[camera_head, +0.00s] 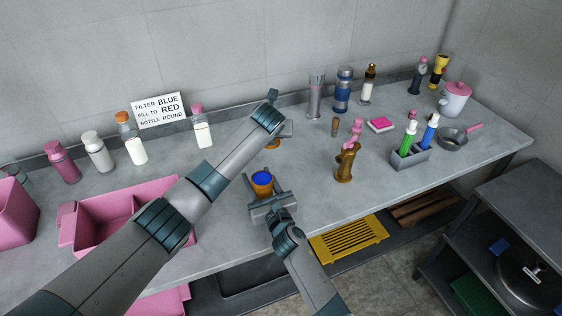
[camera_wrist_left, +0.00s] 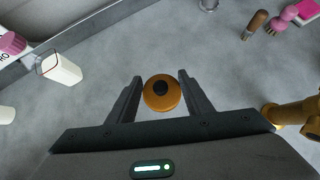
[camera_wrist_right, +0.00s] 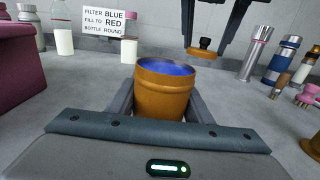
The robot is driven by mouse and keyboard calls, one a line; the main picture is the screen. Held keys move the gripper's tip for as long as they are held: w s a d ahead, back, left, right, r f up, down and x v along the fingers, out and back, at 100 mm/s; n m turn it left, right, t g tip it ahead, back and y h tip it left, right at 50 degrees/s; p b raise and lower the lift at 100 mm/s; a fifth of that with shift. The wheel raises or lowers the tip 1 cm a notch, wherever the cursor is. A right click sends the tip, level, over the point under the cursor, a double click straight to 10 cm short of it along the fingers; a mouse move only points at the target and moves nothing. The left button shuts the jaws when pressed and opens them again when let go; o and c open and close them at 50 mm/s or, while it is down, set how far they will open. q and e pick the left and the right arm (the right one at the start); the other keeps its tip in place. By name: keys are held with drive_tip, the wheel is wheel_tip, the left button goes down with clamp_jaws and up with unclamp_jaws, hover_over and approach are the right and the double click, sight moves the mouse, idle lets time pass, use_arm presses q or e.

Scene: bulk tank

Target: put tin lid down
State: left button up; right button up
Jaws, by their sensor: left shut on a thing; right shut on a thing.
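The tin lid (camera_wrist_left: 162,93) is a round orange disc with a black knob. My left gripper (camera_wrist_left: 160,97) is shut on it. In the head view the lid (camera_head: 272,144) is mostly hidden by my left arm. In the right wrist view the lid (camera_wrist_right: 203,49) hangs beyond the tin, seemingly above the counter. The tin (camera_wrist_right: 164,92) is an open orange barrel shape with blue inside. My right gripper (camera_head: 265,190) is shut on it, near the counter's front edge, and the tin looks upright.
The counter (camera_head: 310,175) is clear around the lid. White bottle (camera_head: 202,130) and sign (camera_head: 159,110) stand behind left; the pink bin (camera_head: 100,205) is at left. A brass pepper mill shape (camera_head: 346,163), pink sponge (camera_head: 380,124) and pen holder (camera_head: 410,158) stand right.

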use_arm(q)
drive_tip(key=d, duration=0.1)
drive_tip(key=d+m, duration=0.1)
drive_tip(key=w+d+h, duration=0.1)
drive_tip(key=shift+d+r, duration=0.3)
drive_tip(key=shift+d, duration=0.05)
drive_tip(key=shift+w+f, duration=0.1)
drive_tip(key=shift+f, duration=2.8)
drive_tip(key=shift+f, duration=2.1)
drive_tip(key=shift+f, duration=0.1)
drive_tip(key=o, duration=1.1)
